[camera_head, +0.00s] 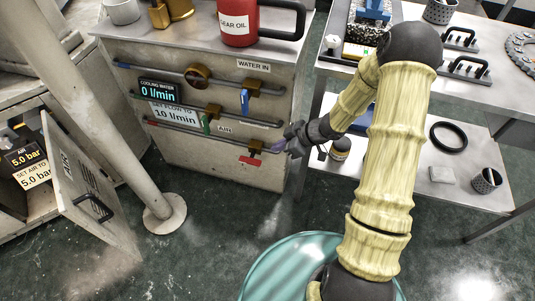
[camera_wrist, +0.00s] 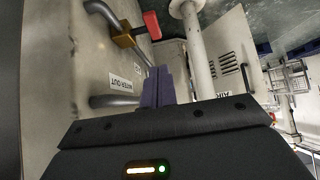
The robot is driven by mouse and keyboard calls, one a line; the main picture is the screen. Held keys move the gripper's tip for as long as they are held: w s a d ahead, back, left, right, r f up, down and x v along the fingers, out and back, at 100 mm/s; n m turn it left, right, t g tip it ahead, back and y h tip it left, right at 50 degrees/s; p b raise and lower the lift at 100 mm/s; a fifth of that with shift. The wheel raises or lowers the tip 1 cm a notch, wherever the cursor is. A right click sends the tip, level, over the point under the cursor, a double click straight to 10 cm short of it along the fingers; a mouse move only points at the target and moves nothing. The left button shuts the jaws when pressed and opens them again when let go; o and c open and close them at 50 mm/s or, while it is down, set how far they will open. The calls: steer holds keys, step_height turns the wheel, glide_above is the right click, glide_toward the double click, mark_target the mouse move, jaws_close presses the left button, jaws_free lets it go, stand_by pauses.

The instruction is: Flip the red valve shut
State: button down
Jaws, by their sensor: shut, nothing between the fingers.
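The red valve handle (camera_head: 250,161) shows low on the front of the pale cabinet, just below its brass valve body (camera_head: 255,146) on the lowest pipe. In the wrist view the red handle (camera_wrist: 152,25) stands out beside the brass body (camera_wrist: 127,36), beyond the fingertips. My gripper (camera_head: 278,146) is just right of this valve, its purple fingers pointing left. In the wrist view my gripper (camera_wrist: 158,72) has its fingers together and empty. A gap shows between the fingertips and the red handle there.
A blue handle (camera_head: 244,101) and a green handle (camera_head: 205,122) sit on the cabinet's pipes. The cooling water display (camera_head: 158,91) reads 0 l/min. A post (camera_head: 125,125) and an open door (camera_head: 88,190) stand left. A shelved table (camera_head: 470,185) is right.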

steer(key=b, duration=0.6)
glide_above(252, 162)
steer(key=s+d, duration=0.1)
steer(key=d, duration=0.2)
step_height(252, 162, down, 7)
steer(key=shift+s+f, duration=0.1)
steer(key=shift+s, duration=0.05)
step_height(252, 162, down, 2)
steer(key=shift+a+f+b, duration=0.1)
steer(key=shift+b, duration=0.5)
steer(key=shift+f+b, duration=0.5)
steer(key=shift+f, duration=0.2)
